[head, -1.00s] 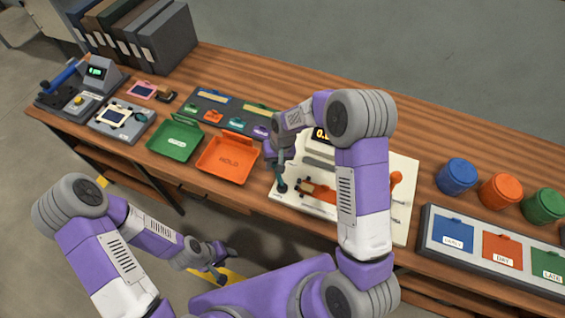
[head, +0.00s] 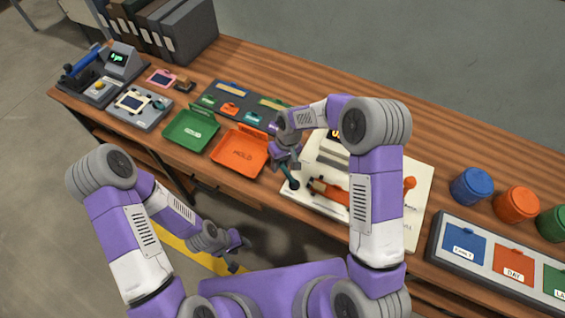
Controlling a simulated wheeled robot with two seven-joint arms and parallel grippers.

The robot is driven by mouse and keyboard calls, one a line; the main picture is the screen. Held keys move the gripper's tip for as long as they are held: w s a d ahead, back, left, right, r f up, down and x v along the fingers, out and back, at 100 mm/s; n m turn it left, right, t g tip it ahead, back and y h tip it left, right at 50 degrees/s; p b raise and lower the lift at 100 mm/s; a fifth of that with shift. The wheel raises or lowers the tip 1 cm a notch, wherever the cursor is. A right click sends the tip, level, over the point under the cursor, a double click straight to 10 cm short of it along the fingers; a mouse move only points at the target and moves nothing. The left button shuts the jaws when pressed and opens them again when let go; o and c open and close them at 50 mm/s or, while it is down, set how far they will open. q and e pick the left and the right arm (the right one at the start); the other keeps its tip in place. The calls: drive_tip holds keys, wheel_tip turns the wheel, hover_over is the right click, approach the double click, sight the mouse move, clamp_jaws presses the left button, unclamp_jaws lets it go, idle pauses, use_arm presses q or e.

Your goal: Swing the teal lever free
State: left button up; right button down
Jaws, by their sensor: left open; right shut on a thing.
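The teal lever (head: 290,176) stands at the left end of the white panel (head: 397,228), with its dark round end low near the panel's front left edge. My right gripper (head: 287,163) is over it, shut on the lever's upper part. The jaws and the arm hide part of the lever and where it joins the panel. An orange piece (head: 330,190) lies along the panel right of the lever, partly behind my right arm. My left gripper (head: 240,256) is open and empty, low in front of the table and far from the lever.
An orange tray (head: 239,154) and a green tray (head: 190,131) lie left of the panel. An orange knob (head: 409,184) stands on the panel's right. Blue (head: 471,186) and orange (head: 517,204) canisters stand farther right, behind a grey bin unit (head: 440,257).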

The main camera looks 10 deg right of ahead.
drive_tip(key=c, duration=0.8)
unclamp_jaws()
drive_tip(key=r, duration=0.2)
drive_tip(key=d+r, duration=0.1)
drive_tip(key=r, duration=0.2)
drive_tip(key=r+p, duration=0.1)
drive_tip(key=r, duration=0.1)
drive_tip(key=shift+w+d+r, duration=0.15)
drive_tip(key=shift+w+r, duration=0.05)
drive_tip(key=shift+r, duration=0.05)
